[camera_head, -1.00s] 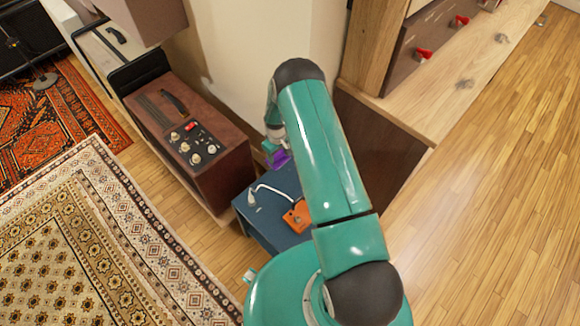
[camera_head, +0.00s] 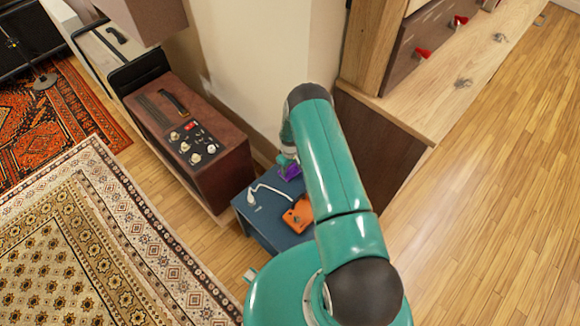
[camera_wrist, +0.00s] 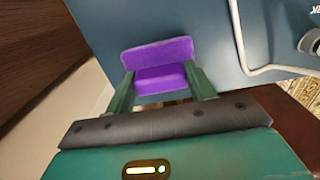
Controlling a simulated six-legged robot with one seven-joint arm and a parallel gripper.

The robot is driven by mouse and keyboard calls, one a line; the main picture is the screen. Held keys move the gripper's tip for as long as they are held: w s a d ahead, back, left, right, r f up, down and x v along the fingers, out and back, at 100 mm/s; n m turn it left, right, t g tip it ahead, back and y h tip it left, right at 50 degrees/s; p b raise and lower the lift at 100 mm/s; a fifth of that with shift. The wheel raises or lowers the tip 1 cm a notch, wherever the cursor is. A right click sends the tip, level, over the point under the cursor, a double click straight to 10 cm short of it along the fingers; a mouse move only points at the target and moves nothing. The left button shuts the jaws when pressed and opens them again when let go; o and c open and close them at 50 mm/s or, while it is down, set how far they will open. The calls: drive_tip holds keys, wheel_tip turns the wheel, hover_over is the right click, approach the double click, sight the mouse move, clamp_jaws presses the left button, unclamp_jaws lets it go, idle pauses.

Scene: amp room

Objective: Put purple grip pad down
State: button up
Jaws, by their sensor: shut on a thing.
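The purple grip pad (camera_wrist: 160,62) is between the two green fingers of my gripper (camera_wrist: 162,88) in the wrist view. My gripper is shut on it. In the head view the purple pad (camera_head: 291,172) shows at the arm's end, partly hidden by my arm. The pad is over the far part of the blue box top (camera_head: 268,205), near the wall. I cannot tell whether the pad touches the blue surface (camera_wrist: 215,50).
An orange pedal (camera_head: 299,213) and a white cable with plug (camera_head: 251,197) lie on the blue top. A brown amplifier (camera_head: 190,140) stands to the left. A wooden cabinet (camera_head: 385,140) stands to the right. The wood floor at right is clear.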

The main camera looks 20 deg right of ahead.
drive_tip(key=o, duration=1)
drive_tip(key=shift+f, duration=0.1)
drive_tip(key=shift+c, duration=0.2)
wheel_tip(320, 180, up, 31)
drive_tip(key=w+a+t, duration=0.1)
drive_tip(key=a, duration=0.1)
drive_tip(key=s+a+r+m+t, duration=0.1)
drive_tip(key=s+a+r, duration=0.15)
drive_tip(key=r, duration=0.65)
drive_tip(key=s+a+r+m+t, duration=0.1)
drive_tip(key=s+a+r, duration=0.15)
drive_tip(key=r, duration=0.65)
drive_tip(key=s+a+r+t, duration=0.1)
drive_tip(key=s+r, duration=0.4)
drive_tip(key=s, duration=0.3)
drive_tip(key=s+a+r+m, duration=0.1)
drive_tip(key=s+r, duration=0.3)
drive_tip(key=s, duration=0.5)
drive_tip(key=s+a+r+m+t, duration=0.1)
drive_tip(key=s+a+r, duration=0.2)
drive_tip(key=s, duration=0.6)
wheel_tip(320, 180, up, 3)
drive_tip(key=shift+f+t, duration=0.15)
drive_tip(key=shift+t, duration=0.15)
